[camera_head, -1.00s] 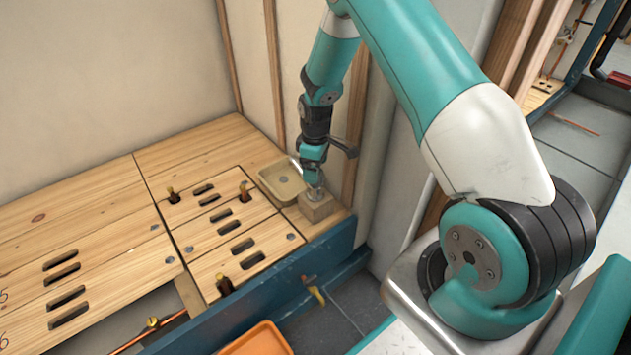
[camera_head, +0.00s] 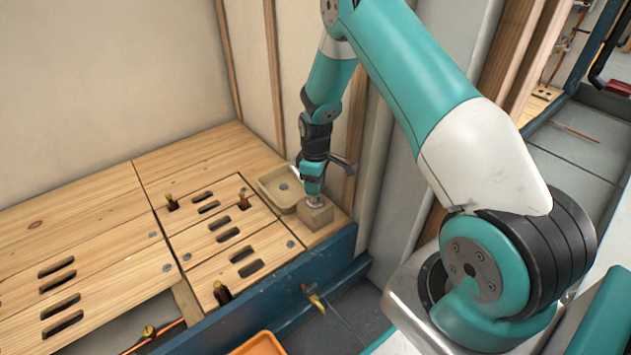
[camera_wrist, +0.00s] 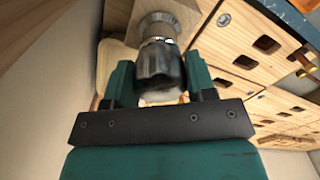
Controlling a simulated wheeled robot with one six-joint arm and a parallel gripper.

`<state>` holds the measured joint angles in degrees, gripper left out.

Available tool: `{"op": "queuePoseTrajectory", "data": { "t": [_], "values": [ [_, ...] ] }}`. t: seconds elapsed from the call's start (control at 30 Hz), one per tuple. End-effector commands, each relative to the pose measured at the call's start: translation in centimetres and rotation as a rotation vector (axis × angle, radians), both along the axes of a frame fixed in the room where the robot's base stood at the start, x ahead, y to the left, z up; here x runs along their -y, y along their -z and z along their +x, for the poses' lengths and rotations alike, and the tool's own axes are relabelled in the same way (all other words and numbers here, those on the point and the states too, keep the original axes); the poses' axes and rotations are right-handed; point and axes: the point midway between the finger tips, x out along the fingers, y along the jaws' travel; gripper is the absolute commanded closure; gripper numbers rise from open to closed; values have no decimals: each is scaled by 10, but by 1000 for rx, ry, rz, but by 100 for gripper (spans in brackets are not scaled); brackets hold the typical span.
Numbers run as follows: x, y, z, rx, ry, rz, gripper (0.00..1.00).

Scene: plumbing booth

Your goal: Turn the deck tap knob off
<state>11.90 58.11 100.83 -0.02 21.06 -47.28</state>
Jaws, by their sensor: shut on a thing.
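The deck tap knob (camera_wrist: 158,66) is a dark, ribbed knob with a shiny collar, standing on a round metal base (camera_wrist: 157,24) in the wrist view. In the head view that base (camera_head: 316,202) sits on a small wooden block (camera_head: 316,217) at the deck's right end; my gripper hides the knob there. My gripper (camera_head: 313,188) points down over the block. In the wrist view my gripper (camera_wrist: 158,82) has one green finger on each side of the knob and is shut on it. How far the knob is turned cannot be told.
A shallow tan tray (camera_head: 268,190) lies left of the block. The slotted wooden deck (camera_head: 110,225) carries several upright brass fittings. A blue beam (camera_head: 270,285) edges its front, with a yellow-handled valve (camera_head: 314,298) below. An orange bin (camera_head: 258,345) stands in front; the wall is close behind.

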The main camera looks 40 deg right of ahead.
Motion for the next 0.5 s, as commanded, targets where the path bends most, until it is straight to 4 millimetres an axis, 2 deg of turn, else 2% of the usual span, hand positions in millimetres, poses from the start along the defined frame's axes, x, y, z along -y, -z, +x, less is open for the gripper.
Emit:
{"op": "queuePoseTrajectory", "data": {
  "t": [0.27,0.5],
  "values": [
    [0,-3,0,-2,90,0,73],
    [0,-5,0,-2,274,-1,73]
  ]
}}
